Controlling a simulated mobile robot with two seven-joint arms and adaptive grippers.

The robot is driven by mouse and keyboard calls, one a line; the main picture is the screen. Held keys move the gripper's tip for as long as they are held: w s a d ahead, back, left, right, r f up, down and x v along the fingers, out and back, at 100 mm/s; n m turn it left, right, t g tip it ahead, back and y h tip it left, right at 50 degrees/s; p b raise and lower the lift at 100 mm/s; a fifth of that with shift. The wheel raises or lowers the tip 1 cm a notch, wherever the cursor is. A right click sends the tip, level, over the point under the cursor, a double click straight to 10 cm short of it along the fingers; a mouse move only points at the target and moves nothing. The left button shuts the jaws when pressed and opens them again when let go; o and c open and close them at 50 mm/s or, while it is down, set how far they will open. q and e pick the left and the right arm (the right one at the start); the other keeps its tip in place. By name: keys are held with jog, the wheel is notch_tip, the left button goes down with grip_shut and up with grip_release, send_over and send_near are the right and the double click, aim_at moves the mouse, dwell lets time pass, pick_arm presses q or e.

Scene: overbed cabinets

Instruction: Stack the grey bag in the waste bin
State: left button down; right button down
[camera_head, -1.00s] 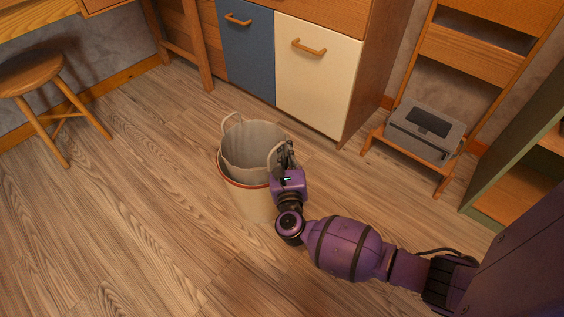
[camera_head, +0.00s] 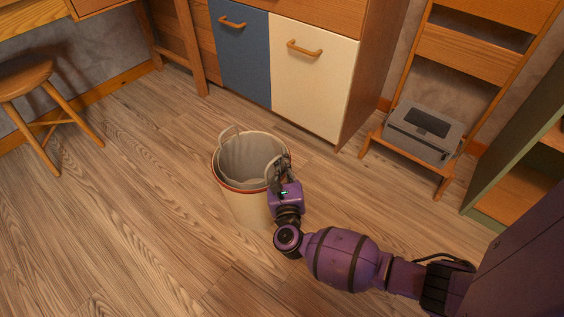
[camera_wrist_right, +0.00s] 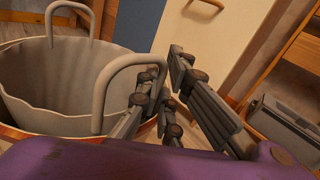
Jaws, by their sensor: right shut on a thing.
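The grey bag (camera_head: 246,158) sits inside the cream waste bin (camera_head: 246,207), which has a red band near its rim. The bag is open at the top, and its two loop handles stand above the rim. My right gripper (camera_head: 283,167) is at the bin's right side, shut on the near-right handle of the bag. In the right wrist view, the bag (camera_wrist_right: 62,92) fills the bin's mouth and the handle runs to my right gripper (camera_wrist_right: 164,82). The bag's bottom is hidden inside the bin. My left gripper is not in view.
A cabinet with a blue door (camera_head: 240,55) and a cream door (camera_head: 312,85) stands behind the bin. A wooden stool (camera_head: 30,85) is at left. A grey printer (camera_head: 424,132) sits on a low wooden shelf at right. Floor left of the bin is clear.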

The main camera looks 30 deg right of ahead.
jog(key=c, duration=1.9)
grip_release()
jog(key=shift+r+p, duration=0.3)
jog(key=p+v, duration=0.1)
jog(key=v, duration=0.3)
jog(key=p+v, duration=0.1)
jog(key=v, duration=0.3)
jog(key=p+v, duration=0.1)
jog(key=v, duration=0.3)
jog(key=shift+r+p, duration=0.3)
jog(key=shift+a, duration=0.1)
